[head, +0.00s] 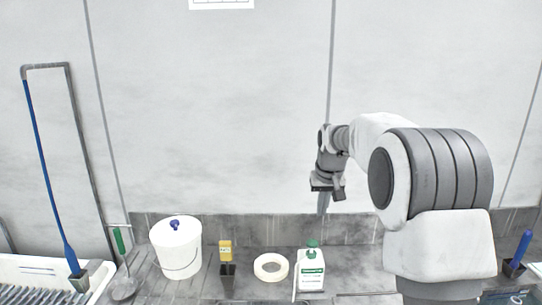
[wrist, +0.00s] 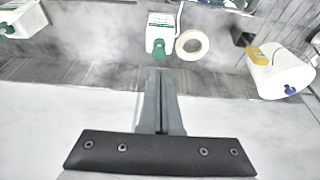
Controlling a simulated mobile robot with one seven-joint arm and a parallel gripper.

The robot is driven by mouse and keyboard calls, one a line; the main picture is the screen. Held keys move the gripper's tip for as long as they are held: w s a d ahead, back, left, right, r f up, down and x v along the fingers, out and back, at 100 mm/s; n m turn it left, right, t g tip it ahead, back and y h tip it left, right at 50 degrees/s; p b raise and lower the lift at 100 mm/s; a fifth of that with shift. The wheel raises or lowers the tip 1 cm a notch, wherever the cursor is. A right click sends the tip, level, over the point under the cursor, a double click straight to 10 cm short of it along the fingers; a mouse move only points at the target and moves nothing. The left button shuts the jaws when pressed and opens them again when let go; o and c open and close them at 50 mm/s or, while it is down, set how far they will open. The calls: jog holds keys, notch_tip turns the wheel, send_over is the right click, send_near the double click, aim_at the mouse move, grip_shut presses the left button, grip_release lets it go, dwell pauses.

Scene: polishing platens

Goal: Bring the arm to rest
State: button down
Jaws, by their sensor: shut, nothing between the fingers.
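My gripper (head: 323,203) hangs from my bent arm at the middle right of the head view, in front of the pale wall. It points down and stands above the back of the counter. In the wrist view my gripper (wrist: 160,75) shows its two fingers together, with nothing between them. It is apart from the things on the counter. The nearest thing is a white bottle with a green cap (head: 311,270), below it in the head view; the bottle (wrist: 160,32) also shows just beyond the fingertips in the wrist view.
On the counter (head: 150,285) stand a white bucket (head: 177,250), a dark holder with a yellow item (head: 226,262) and a white ring (head: 271,267). A white tray (head: 20,268) and a blue-handled tool (head: 45,170) are at left. Another blue-handled tool (head: 520,250) stands at right. The wall area left of my arm is clear.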

jog(key=s+r+t, duration=0.1)
jog(key=s+r, duration=0.4)
jog(key=s, duration=0.5)
jog(key=s+r, duration=0.4)
jog(key=s, duration=0.6)
jog(key=s+f, duration=0.2)
jog(key=s, duration=0.7)
jog(key=s+f+t, duration=0.1)
jog(key=s+f, duration=0.1)
jog(key=s, duration=0.7)
jog(key=shift+f, duration=0.35)
jog(key=shift+a, duration=0.15)
